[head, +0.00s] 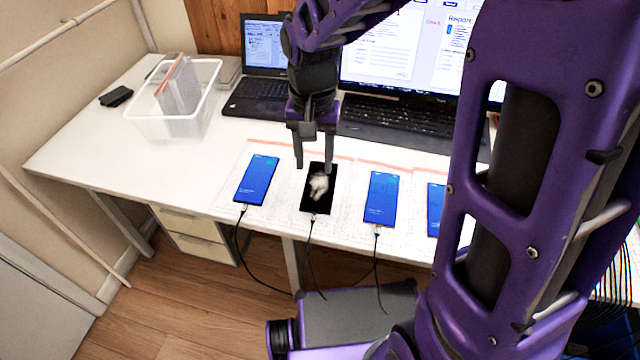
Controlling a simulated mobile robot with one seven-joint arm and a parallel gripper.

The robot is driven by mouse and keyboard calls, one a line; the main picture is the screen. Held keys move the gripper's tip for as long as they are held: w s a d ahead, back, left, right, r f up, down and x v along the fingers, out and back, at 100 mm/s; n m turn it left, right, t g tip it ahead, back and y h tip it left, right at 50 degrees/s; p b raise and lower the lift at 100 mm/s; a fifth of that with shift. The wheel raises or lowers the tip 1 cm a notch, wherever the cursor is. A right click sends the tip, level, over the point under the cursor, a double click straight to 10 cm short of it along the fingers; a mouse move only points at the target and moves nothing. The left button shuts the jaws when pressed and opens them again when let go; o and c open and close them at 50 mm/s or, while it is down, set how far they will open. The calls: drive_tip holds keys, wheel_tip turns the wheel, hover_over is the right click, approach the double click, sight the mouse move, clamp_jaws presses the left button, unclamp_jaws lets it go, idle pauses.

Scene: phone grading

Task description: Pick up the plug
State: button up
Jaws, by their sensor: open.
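My gripper (313,166) points down with its two fingers apart, above the far end of the second phone (308,198). That phone has a black screen with a pale, blurry patch; I cannot tell if the patch is a picture or something lying there. A small cable plug (313,217) sits at this phone's near end. Similar plugs are at the near ends of the left blue phone (257,180) and the third blue phone (382,197), the left plug (243,207) and the third plug (377,230). Nothing shows between my fingers.
The white desk (90,150) holds a clear bin (178,128), a dark small object (116,97), a laptop (262,98) and a black keyboard (405,120). A fourth phone (436,208) is partly hidden by my arm. Black cables (308,260) hang off the desk's front edge.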

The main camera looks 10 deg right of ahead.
drive_tip(key=b, duration=0.2)
hover_over(313, 219)
drive_tip(key=f, duration=1.1)
drive_tip(key=shift+d+f, duration=0.2)
drive_tip(key=shift+f, duration=0.2)
drive_tip(key=shift+a+f+b, duration=0.2)
drive_tip(key=shift+f+b, duration=0.65)
drive_tip(key=shift+f, duration=1.9)
drive_tip(key=shift+f, duration=0.25)
drive_tip(key=shift+c, duration=0.2)
clamp_jaws()
